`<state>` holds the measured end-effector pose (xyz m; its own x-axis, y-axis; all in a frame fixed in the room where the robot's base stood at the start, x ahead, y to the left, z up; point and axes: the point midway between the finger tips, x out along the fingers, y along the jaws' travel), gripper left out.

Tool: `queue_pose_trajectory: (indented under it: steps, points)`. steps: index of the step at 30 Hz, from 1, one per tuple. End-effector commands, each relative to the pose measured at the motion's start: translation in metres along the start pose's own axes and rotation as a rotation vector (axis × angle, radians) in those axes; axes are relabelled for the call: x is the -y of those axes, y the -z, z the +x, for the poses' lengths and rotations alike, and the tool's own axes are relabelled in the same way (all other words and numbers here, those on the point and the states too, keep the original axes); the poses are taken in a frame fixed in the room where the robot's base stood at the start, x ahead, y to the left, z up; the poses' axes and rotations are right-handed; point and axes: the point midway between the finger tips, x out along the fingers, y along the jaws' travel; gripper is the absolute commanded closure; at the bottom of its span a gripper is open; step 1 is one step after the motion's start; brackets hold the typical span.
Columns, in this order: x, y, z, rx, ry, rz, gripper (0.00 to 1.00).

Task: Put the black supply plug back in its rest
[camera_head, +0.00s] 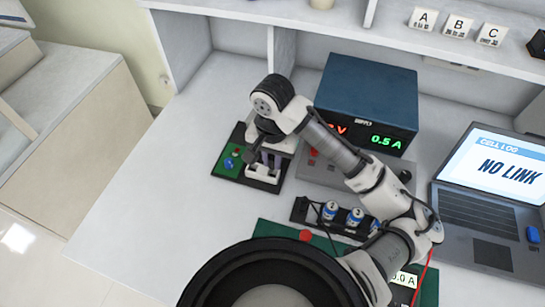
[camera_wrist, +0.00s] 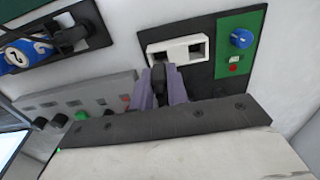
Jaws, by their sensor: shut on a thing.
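My gripper (camera_wrist: 158,90) is shut on a black plug (camera_wrist: 158,76), which shows between the two purple-grey fingers in the wrist view. The white block stands on a black plate (camera_wrist: 205,79) with a green panel (camera_wrist: 243,24). In the head view my gripper (camera_head: 268,160) is over this plate (camera_head: 262,185), at the white block (camera_head: 261,173); the plug is not clear there.
A blue supply box (camera_head: 366,95) reading 0.5 A stands behind my arm, with a grey strip (camera_head: 320,174) before it. A black holder (camera_head: 300,211) carries blue cells. A laptop (camera_head: 487,200) showing NO LINK is at right. The table left of the plate is clear.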

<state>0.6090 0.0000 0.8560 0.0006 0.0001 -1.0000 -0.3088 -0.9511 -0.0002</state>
Motion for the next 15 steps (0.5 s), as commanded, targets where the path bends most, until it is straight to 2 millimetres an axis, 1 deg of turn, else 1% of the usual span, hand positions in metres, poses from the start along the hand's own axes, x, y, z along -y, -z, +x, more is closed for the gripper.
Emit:
queue_pose_trajectory:
  steps: [15]
  points:
    - [0.0,0.0,0.014,0.0,0.0,0.001,1.0]
